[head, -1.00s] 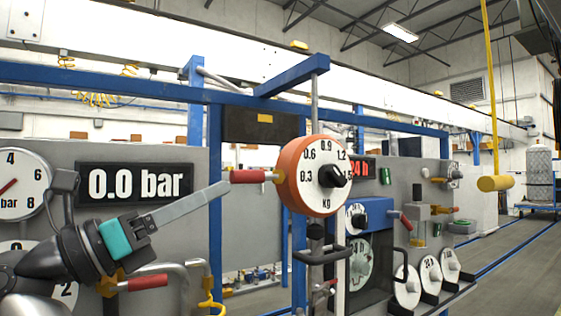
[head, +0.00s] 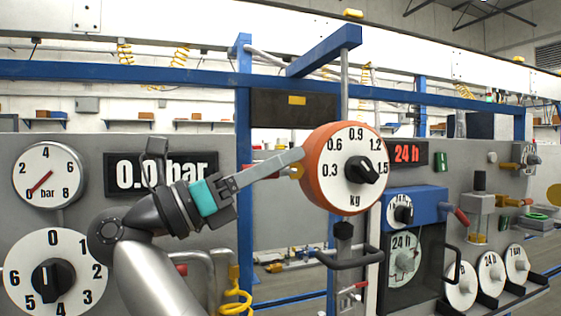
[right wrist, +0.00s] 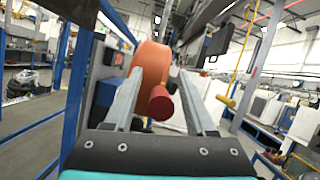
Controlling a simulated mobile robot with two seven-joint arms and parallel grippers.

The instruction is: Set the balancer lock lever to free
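The orange balancer (head: 318,185) hangs from a blue beam. Its white kg dial (head: 355,190) has a black knob. My right gripper (head: 298,158) reaches in from the left, and its fingertips overlap the balancer's left side in the head view. In the right wrist view the lock lever's red handle (right wrist: 160,103) points towards the camera, between the two fingers (right wrist: 160,85). Gaps show on both sides of it, so the gripper is open around it. My left gripper is out of view.
A grey panel with a pressure gauge (head: 46,176), a 0.0 bar display (head: 166,173) and a black selector knob (head: 52,281) stands behind my arm. Below the balancer is a dark handle (head: 347,258). A blue timer box (head: 415,206) is at its right.

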